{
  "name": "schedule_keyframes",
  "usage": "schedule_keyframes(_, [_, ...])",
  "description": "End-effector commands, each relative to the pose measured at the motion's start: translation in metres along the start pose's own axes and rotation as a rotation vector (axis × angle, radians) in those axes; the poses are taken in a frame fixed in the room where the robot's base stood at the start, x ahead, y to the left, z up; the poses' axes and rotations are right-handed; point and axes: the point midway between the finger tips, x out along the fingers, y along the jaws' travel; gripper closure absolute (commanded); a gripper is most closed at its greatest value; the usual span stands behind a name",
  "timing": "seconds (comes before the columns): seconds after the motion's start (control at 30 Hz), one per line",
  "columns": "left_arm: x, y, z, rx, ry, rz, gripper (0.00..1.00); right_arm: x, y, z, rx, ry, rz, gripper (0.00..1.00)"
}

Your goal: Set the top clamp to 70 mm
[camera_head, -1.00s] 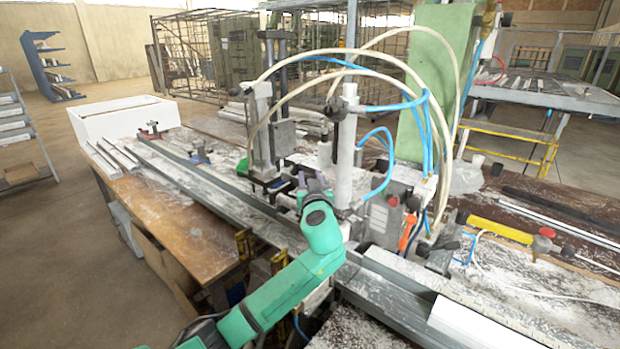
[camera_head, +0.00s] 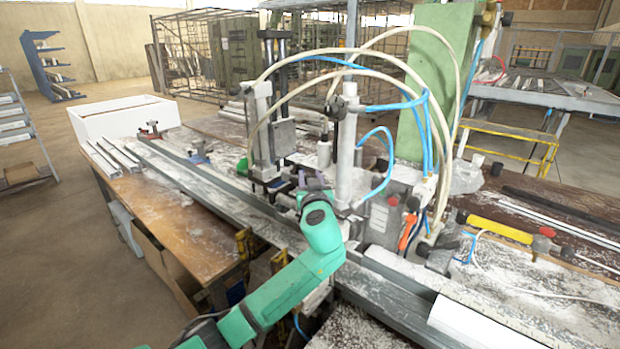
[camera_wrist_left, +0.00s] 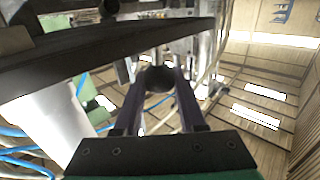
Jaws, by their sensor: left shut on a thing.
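The clamp assembly stands at the middle of the bench, with a pale cylinder (camera_head: 262,125) and dark rods (camera_head: 283,65) above the steel rail. Its size setting cannot be read. My left gripper (camera_head: 310,181) is low beside it, between the dark clamp parts and the white post (camera_head: 347,155). In the left wrist view its two purple fingers are shut on a dark round knob (camera_wrist_left: 160,78). A long dark bar (camera_wrist_left: 110,50) crosses above the fingers there. In the head view the arm and fingers hide the knob. My right gripper is not in view.
Blue and cream hoses (camera_head: 425,130) arch over the clamp. A steel rail (camera_head: 200,175) runs along the bench. A white block (camera_head: 475,322) lies at the front right, and a yellow-handled tool (camera_head: 500,230) behind it. A white box (camera_head: 120,117) stands at the far left.

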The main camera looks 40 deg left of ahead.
Motion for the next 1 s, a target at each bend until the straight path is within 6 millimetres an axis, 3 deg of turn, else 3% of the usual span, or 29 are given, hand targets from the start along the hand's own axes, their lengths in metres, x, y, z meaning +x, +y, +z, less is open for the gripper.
schedule_keyframes(0.43, [0.0, 0.0, 0.0, 0.0, -0.002, 0.0, 1.0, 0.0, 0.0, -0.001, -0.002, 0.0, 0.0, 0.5])
schedule_keyframes(0.7, [0.0, 0.0, -0.035, -0.003, 0.005, 0.001, 1.0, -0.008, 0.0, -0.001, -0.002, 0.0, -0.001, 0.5])
schedule_keyframes(1.0, [0.0, 0.0, -0.038, -0.002, 0.008, 0.001, 1.0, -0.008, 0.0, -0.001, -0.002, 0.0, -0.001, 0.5])
